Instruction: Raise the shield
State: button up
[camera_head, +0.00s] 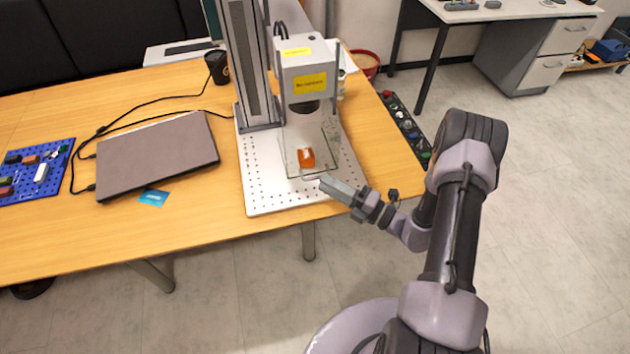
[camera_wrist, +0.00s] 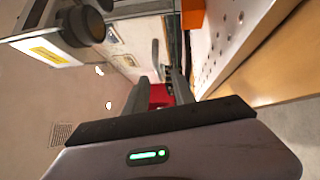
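The shield (camera_head: 292,160) is a clear pane hanging below the white laser head (camera_head: 303,78) in the head view. It appears lowered, its bottom edge close to the perforated base plate (camera_head: 262,190). An orange block (camera_head: 306,158) shows through it, and the block's edge also shows in the wrist view (camera_wrist: 192,14). My gripper (camera_head: 323,182) is at the shield's lower front edge; I cannot tell if it touches. In the wrist view my gripper's two fingers (camera_wrist: 163,78) stand apart, with nothing clearly held between them. The clear pane is hard to make out there.
The marker's tall column (camera_head: 250,65) stands behind the plate. A closed laptop (camera_head: 158,155), a blue card (camera_head: 154,198) and a blue pegboard (camera_head: 38,172) lie on the wooden table (camera_head: 190,225). A dark strip with buttons (camera_head: 405,128) runs along the right edge.

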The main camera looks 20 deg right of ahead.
aim_at(315, 177)
jog(key=shift+b+x, duration=0.35)
jog(key=shift+x, duration=1.9)
jog(key=shift+s, duration=0.1)
grip_shut()
